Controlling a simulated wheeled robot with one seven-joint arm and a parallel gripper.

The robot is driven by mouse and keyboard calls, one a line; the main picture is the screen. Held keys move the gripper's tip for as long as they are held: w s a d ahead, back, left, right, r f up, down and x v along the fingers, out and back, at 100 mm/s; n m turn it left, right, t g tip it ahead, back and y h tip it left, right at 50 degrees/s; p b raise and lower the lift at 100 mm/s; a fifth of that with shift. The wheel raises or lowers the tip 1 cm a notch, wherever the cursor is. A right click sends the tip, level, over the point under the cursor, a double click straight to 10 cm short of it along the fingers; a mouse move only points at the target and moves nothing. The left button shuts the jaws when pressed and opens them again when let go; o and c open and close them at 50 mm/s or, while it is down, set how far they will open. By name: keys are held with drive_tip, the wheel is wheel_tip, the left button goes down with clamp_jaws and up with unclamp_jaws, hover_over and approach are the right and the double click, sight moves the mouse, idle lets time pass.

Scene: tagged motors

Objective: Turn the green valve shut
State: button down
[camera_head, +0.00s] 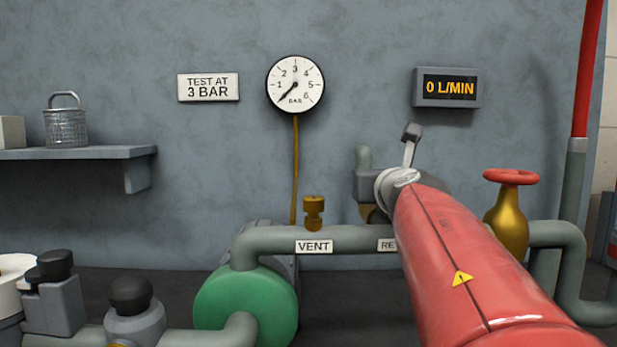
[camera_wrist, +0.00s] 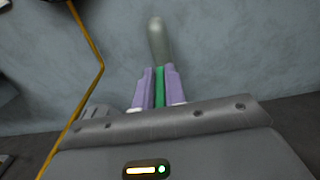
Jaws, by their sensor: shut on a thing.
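In the wrist view, my gripper (camera_wrist: 159,70) has its two purple fingers closed on a narrow green part (camera_wrist: 160,88), which looks like the green valve's handle. How far the valve is turned cannot be seen.
A brass valve with a red handwheel (camera_head: 511,177) stands right of my arm. A brass fitting (camera_head: 314,213) sits above the VENT label (camera_head: 314,247). The gauge (camera_head: 295,84) needle points near zero; the flow display (camera_head: 449,88) reads 0 L/MIN. A green motor (camera_head: 245,306) stands lower left.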

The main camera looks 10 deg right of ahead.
drive_tip(key=shift+f+y+b, duration=0.2)
drive_tip(key=shift+y+b, duration=0.1)
drive_tip(key=shift+b, duration=0.15)
drive_tip(key=n+y+b, duration=0.2)
drive_tip(key=shift+y, duration=0.4)
drive_tip(key=shift+r+n+y+b, duration=0.1)
drive_tip(key=shift+n+y+b, duration=0.3)
drive_tip(key=shift+n+y, duration=0.8)
drive_tip(key=shift+r+n+y+b, duration=0.1)
drive_tip(key=shift+n+y+b, duration=0.45)
drive_tip(key=shift+y, duration=1.05)
drive_tip(key=shift+n+g, duration=0.25)
drive_tip(key=shift+g, duration=0.05)
drive_tip(key=c, duration=1.5)
unclamp_jaws()
drive_tip(key=shift+o, duration=0.2)
